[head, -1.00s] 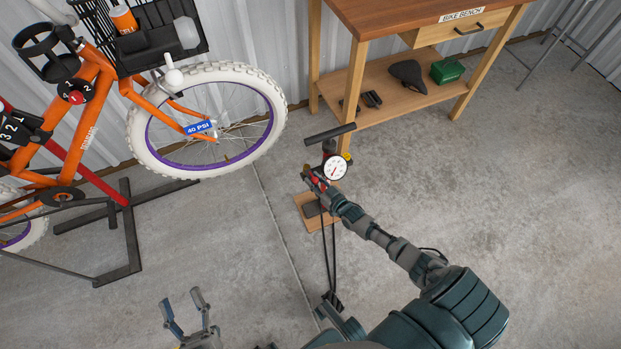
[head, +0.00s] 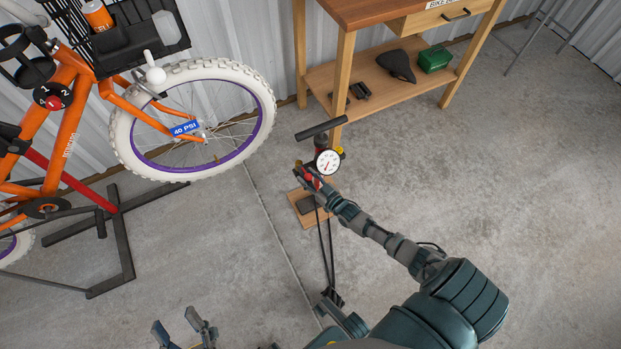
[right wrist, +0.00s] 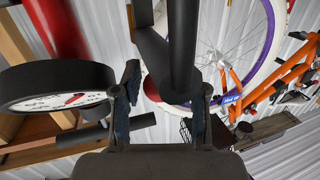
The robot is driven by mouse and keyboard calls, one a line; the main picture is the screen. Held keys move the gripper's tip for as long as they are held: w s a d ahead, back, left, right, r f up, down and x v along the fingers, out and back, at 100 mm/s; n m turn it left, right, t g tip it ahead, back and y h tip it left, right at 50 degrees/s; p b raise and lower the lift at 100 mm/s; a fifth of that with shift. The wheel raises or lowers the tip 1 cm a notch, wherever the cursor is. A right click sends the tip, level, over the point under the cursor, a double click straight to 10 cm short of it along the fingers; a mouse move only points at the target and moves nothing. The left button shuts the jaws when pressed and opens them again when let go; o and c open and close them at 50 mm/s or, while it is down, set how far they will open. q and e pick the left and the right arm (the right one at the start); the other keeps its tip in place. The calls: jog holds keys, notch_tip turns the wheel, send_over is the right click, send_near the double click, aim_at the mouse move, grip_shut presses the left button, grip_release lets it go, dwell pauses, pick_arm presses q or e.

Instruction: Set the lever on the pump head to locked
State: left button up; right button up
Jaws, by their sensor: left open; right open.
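The floor pump stands on a small wooden board (head: 302,213), with its round white gauge (head: 327,162) and black handle (head: 319,129) on top. My right gripper (head: 313,182) is at the pump, just below the gauge. In the right wrist view, the gripper (right wrist: 162,103) is open, with a black part (right wrist: 180,45) and a dark red piece (right wrist: 152,88) between or just beyond its fingers. These may be the pump head and its lever; I cannot tell the lever's position. The gauge (right wrist: 55,95) is close at the left. My left gripper (head: 178,324) is open and empty, low in the head view.
An orange bike (head: 66,130) on a black stand (head: 125,240) is at the left, its white-tyred wheel (head: 122,120) near the pump. A wooden bench (head: 372,14) with a lower shelf (head: 425,86) stands behind. The concrete floor at the right is clear.

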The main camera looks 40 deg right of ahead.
jog(key=s, duration=1.2)
jog(key=shift+d+r, duration=0.25)
jog(key=shift+r, duration=0.05)
